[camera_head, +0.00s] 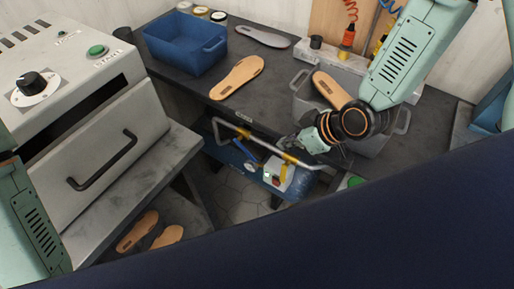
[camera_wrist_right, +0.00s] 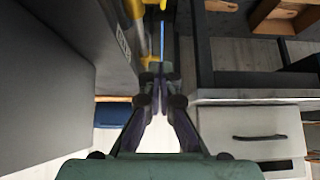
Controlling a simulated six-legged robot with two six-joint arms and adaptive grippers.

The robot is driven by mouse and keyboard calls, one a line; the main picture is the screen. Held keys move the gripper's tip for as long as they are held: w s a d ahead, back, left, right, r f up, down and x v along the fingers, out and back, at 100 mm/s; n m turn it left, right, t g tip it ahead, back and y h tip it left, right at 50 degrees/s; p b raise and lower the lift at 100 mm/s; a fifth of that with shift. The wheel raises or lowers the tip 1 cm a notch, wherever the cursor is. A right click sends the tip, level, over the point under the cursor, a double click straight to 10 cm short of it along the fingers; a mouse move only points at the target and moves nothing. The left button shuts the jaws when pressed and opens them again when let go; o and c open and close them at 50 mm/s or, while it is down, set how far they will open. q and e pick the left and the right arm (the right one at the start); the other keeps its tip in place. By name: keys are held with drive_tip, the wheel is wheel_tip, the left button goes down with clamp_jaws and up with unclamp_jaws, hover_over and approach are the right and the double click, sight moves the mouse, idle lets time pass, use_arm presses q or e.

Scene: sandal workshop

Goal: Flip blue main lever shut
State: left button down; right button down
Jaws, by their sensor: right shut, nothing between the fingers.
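The blue lever (camera_head: 244,150) is a thin bar that slants down to the right. It sits by the yellow fitting (camera_head: 243,133) on the blue compressor tank (camera_head: 228,157) under the bench. My right gripper (camera_head: 289,143) is to the right of the lever, near the grey pipe and the second yellow fitting (camera_head: 289,158). Its fingers are dark and small in the head view. In the right wrist view the fingertips (camera_wrist_right: 155,78) are together and empty, with a narrow blue strip just beyond them; I cannot tell if they touch it. My left gripper is not in view.
A grey press machine (camera_head: 100,130) stands at the left. A grey pipe (camera_head: 222,128) runs over the tank. Open tiled floor lies below.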

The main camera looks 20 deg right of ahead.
drive_tip(key=shift+a+f, duration=0.3)
drive_tip(key=shift+f, duration=0.05)
drive_tip(key=b, duration=0.2)
approach(251, 155)
drive_tip(key=x, duration=0.5)
drive_tip(key=shift+a+f, duration=0.1)
drive_tip(key=shift+x, duration=0.8)
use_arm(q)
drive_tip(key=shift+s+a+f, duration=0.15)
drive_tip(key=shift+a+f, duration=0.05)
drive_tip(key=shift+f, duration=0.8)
use_arm(e)
drive_tip(key=shift+w, duration=0.15)
